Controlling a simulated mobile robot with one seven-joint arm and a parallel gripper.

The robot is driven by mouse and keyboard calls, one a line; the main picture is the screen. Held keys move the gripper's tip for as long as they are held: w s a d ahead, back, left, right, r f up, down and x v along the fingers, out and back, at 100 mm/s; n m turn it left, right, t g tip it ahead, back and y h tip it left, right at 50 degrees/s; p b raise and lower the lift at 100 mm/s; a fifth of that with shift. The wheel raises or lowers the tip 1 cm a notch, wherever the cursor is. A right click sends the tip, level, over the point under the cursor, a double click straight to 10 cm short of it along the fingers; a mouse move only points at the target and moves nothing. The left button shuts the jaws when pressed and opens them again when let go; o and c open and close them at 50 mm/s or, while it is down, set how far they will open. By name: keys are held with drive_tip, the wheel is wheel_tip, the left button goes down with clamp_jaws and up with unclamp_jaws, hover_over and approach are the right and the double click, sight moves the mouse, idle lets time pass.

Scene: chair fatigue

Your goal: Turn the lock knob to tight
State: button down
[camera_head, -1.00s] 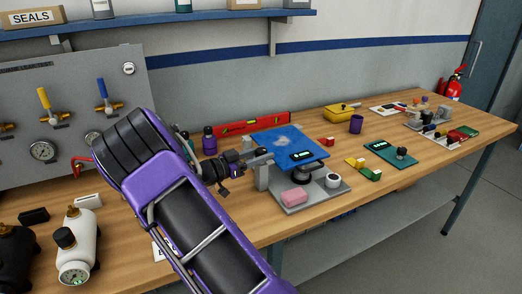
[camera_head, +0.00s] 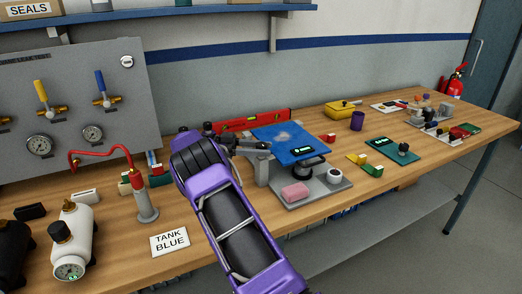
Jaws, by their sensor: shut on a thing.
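The test fixture has a grey base (camera_head: 326,187), a grey upright post (camera_head: 262,172) at its left and a tilted blue plate (camera_head: 283,141) with a small lit display (camera_head: 303,150). My gripper (camera_head: 259,148) reaches in from the left at the top of the post. Its jaws are shut on the lock knob there. The knob is mostly hidden by the fingers, so its turn position cannot be read.
A red level (camera_head: 240,121) lies behind the fixture. A red hose with a grey stand (camera_head: 147,206) and a "TANK BLUE" card (camera_head: 170,241) are left of my arm.

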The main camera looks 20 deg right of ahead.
drive_tip(key=shift+r+g, duration=0.1)
drive_tip(key=shift+g, duration=0.2)
drive_tip(key=shift+c, duration=2.1)
unclamp_jaws()
drive_tip(key=shift+w+a, duration=0.1)
